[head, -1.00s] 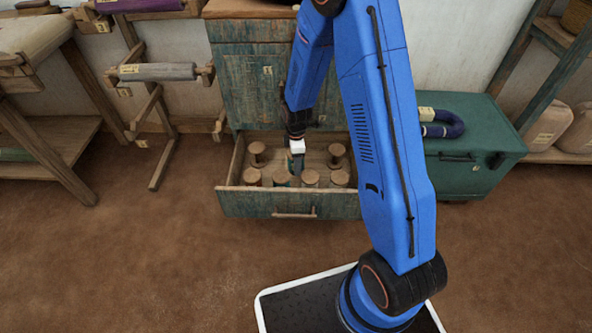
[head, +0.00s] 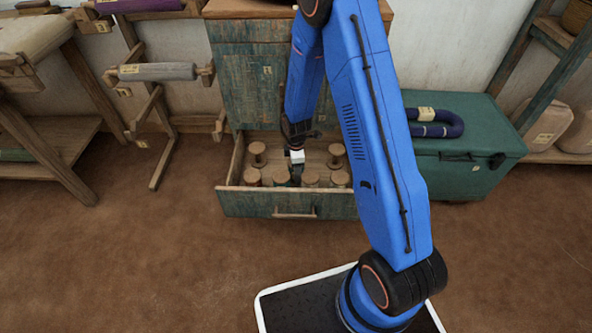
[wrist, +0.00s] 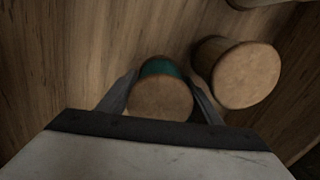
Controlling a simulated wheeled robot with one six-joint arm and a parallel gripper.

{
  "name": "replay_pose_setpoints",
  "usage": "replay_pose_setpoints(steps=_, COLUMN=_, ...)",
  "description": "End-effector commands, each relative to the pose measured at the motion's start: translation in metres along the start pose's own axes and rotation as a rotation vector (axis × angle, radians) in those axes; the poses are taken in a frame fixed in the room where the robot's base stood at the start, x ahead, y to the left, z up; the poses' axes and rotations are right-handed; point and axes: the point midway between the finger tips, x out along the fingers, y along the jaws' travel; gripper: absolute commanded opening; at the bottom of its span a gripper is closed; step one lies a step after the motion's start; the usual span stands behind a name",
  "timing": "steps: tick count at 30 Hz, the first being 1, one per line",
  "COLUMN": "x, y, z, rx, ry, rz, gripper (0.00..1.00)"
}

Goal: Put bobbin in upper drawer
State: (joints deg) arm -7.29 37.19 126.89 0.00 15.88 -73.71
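The bobbin with teal thread (wrist: 160,95) stands upright between the two fingers of my gripper in the wrist view. My gripper (wrist: 162,78) is open around it, one finger close on each side, pointing down. In the head view my gripper (head: 296,170) is inside the pulled-out lower drawer (head: 255,205) and hides most of that bobbin. The upper drawer (head: 245,31) of the cabinet (head: 245,85) looks shut, and my arm covers its right part.
Several bare wooden bobbins stand in the lower drawer, one (wrist: 245,75) close to the right of my gripper. A green chest (head: 455,155) with a purple coil (head: 440,125) is right of the cabinet. A wooden rack (head: 160,110) stands left. The floor in front is clear.

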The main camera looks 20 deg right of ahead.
Motion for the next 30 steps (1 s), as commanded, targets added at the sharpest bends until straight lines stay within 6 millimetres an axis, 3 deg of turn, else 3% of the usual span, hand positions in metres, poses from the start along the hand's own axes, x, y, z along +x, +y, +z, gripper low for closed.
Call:
replay_pose_setpoints(steps=14, x=-0.010, y=0.000, z=0.000, rx=0.000, ry=0.000, rz=0.001, gripper=0.63)
replay_pose_setpoints(steps=30, x=-0.096, y=0.001, z=0.000, rx=0.000, ry=0.001, rz=0.003, gripper=0.63)
